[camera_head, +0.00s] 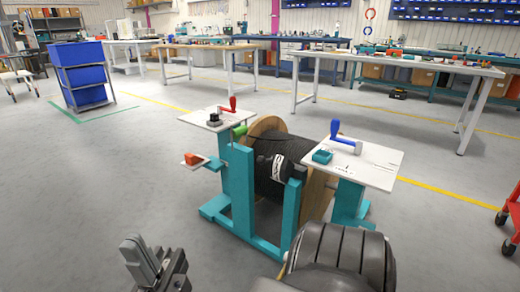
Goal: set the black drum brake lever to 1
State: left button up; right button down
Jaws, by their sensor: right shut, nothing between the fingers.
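A wooden-flanged reel wound with black cable (272,150) sits in a teal stand (240,195) in the middle of the head view. A red crank-shaped lever (228,106) stands on the left white panel. A blue crank-shaped lever (345,139) stands on the right white panel, with small dark marks in front of it. A green handle (238,131) shows beside the reel's left flange. Which one is the brake lever, and its setting, I cannot tell. My right gripper (133,244) is shut and empty at the lower left, apart from the stand. My left gripper is not in view.
A black block (214,119) sits on the left panel and a teal block (322,157) on the right one. An orange block (195,160) sits on a low side plate. Workbenches (400,66) stand behind. The floor left of the stand is clear.

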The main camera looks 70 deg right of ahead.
aim_at(261, 160)
jog(key=z, duration=0.65)
jog(key=i, duration=0.95)
jog(key=z, duration=1.4)
jog(key=i, duration=0.35)
jog(key=z, duration=0.3)
